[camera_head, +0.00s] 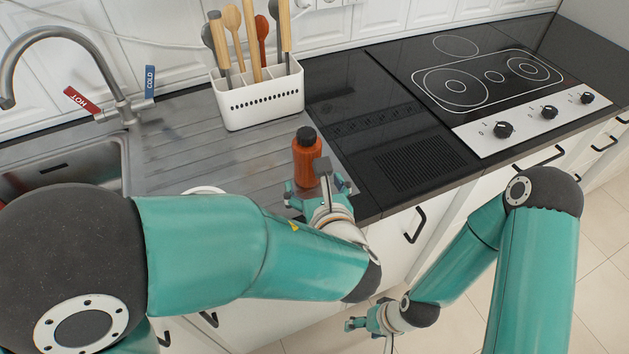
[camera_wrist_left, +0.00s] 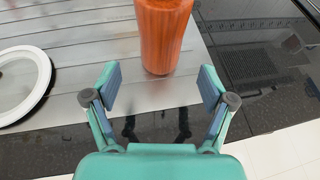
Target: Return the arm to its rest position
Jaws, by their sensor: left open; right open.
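My left gripper (camera_head: 318,190) reaches in over the front edge of the counter. In the left wrist view its two fingers (camera_wrist_left: 155,90) are spread apart with nothing between them. An orange bottle with a black cap (camera_head: 306,160) stands upright on the ribbed metal drainboard just beyond the fingertips. Its lower part also shows in the left wrist view (camera_wrist_left: 163,35). My right gripper (camera_head: 372,325) hangs low in front of the cabinets, above the tiled floor, open and empty.
A white utensil holder (camera_head: 262,100) with several utensils stands at the back of the drainboard. A sink (camera_head: 70,165) with a tap (camera_head: 75,40) is at left, a black hob (camera_head: 475,75) at right. A white round rim (camera_wrist_left: 22,82) lies left of the bottle.

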